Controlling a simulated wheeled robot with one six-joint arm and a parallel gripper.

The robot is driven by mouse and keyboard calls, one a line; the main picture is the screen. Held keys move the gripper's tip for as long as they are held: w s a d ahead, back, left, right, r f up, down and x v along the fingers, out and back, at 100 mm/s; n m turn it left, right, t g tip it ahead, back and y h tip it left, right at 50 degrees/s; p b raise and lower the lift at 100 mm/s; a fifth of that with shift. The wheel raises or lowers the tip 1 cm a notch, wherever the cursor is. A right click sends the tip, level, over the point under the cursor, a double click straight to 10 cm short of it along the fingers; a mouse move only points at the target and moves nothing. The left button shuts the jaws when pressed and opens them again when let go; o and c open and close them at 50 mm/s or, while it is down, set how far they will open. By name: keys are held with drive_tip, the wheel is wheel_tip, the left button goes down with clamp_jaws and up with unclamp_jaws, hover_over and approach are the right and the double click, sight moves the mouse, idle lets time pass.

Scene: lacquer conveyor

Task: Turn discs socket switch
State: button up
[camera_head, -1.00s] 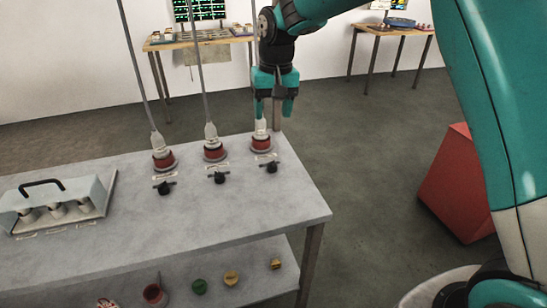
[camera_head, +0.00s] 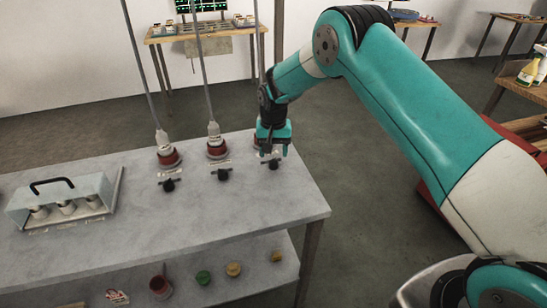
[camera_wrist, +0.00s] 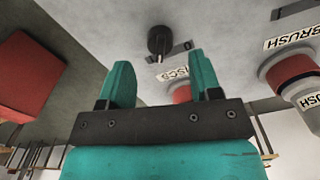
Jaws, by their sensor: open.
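The discs socket switch is a black knob with a small lever; it shows at the right end of the switch row in the head view (camera_head: 273,163). In the wrist view the knob (camera_wrist: 159,40) lies beyond the fingertips, roughly centred between them. A label ending in "SCS" shows partly behind a finger. The red discs socket (camera_wrist: 181,93) is partly hidden by the right finger; in the head view my gripper covers most of it. My gripper (camera_head: 273,151) is open and empty, pointing down just above the switch. I cannot tell whether it touches.
Two more red sockets with plugs and cables, (camera_head: 168,156) and (camera_head: 216,149), stand to the left, each with a black switch before it. A case with a black handle (camera_head: 62,198) sits at the table's left. The grey tabletop (camera_head: 240,215) is clear in front.

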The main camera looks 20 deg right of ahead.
sight(273, 160)
drive_tip(key=shift+f+p, duration=0.3)
drive_tip(key=shift+f, duration=1.9)
drive_tip(key=shift+c, duration=0.5)
drive_tip(key=c, duration=0.8)
drive_tip(key=shift+c, duration=0.2)
